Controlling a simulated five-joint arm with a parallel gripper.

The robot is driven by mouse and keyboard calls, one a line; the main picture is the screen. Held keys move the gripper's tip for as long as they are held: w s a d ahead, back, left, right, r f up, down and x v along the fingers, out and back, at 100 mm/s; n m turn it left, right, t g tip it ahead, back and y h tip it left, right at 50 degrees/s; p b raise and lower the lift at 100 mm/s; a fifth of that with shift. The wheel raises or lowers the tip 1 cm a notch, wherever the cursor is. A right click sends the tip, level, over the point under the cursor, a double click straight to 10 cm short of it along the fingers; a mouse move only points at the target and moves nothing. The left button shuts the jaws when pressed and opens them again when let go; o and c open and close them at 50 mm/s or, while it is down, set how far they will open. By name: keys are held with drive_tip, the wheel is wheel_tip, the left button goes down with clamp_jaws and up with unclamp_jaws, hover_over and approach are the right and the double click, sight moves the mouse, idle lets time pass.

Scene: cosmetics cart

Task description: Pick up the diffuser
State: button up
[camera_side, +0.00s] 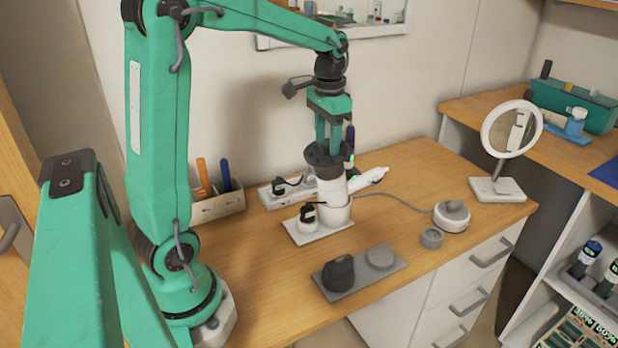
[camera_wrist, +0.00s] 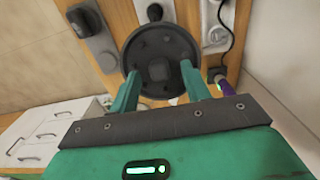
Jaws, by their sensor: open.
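The diffuser (camera_side: 325,155) is a dark round, bowl-like head with small studs on its face. It faces up on top of a white hair dryer (camera_side: 335,200), which stands upright on a white base. The diffuser also shows in the wrist view (camera_wrist: 158,45) as a wide dark disc with a raised centre. My gripper (camera_side: 334,143) is open and points down at the diffuser from above. In the wrist view its fingertips (camera_wrist: 160,72) overlap the disc, one on each side of its centre. I cannot tell whether they touch it. Nothing is held.
A grey tray (camera_side: 366,276) with a dark piece and a grey disc lies in front. A round grey device (camera_side: 451,216) with a cord and a standing mirror (camera_side: 510,130) are to the right. A power strip (camera_side: 287,193) and tool holder (camera_side: 218,206) lie behind.

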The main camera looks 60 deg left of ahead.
clamp_jaws()
drive_tip(key=shift+r, duration=0.2)
idle(0.3)
drive_tip(key=shift+r, duration=0.55)
drive_tip(key=r, duration=0.3)
drive_tip(key=shift+d+r, duration=0.1)
drive_tip(key=shift+d, duration=0.25)
drive_tip(key=s+d+r, duration=0.2)
drive_tip(key=d+r, duration=0.4)
drive_tip(key=d, duration=0.4)
drive_tip(key=shift+s+d+r, duration=0.2)
drive_tip(key=shift+d, duration=0.15)
